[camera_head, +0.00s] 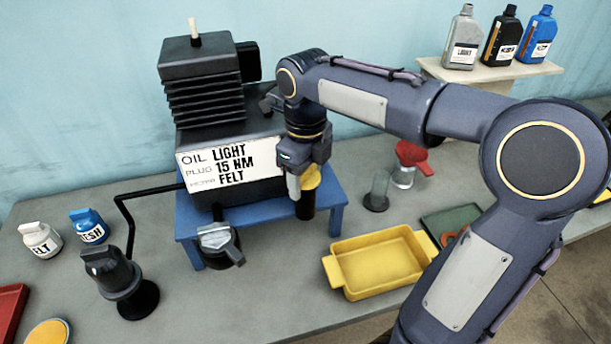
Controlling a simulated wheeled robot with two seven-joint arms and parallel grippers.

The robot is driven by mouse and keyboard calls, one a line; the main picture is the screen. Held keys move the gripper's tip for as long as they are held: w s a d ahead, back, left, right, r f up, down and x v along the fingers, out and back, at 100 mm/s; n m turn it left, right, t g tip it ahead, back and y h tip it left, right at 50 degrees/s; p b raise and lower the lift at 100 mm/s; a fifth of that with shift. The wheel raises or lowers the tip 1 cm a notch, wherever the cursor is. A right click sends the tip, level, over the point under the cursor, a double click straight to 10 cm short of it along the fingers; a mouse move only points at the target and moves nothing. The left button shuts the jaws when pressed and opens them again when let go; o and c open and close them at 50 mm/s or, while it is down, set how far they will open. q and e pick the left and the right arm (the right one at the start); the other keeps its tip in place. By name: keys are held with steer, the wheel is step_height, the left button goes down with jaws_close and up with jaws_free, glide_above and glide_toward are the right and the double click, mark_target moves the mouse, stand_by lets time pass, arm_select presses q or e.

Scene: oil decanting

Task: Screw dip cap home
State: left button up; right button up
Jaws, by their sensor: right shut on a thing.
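My right gripper (296,185) reaches down in front of the engine block's right side. Its jaws are shut on a yellow cap (312,178). The cap is at the top of a short black filler tube (305,206), just right of the label plate. The gripper hides part of the cap, so I cannot tell how tightly it sits on the tube. The dark finned engine block (205,100) stands on a blue stand (335,200). Its label plate (232,163) reads OIL LIGHT, PLUG 15 NM, FELT. My left gripper is not in view.
A yellow tray (375,262) sits in front right of the stand. A silver-topped black part (218,243) is at the stand's front. A black jointed post (125,280), FELT (40,240) and FRESH (88,227) containers stand left.

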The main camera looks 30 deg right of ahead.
steer(key=shift+m, duration=0.5)
steer(key=o, duration=1.3)
steer(key=shift+c, duration=0.2)
step_height(320, 180, up, 7)
steer(key=p, duration=0.6)
steer(key=shift+p, duration=0.3)
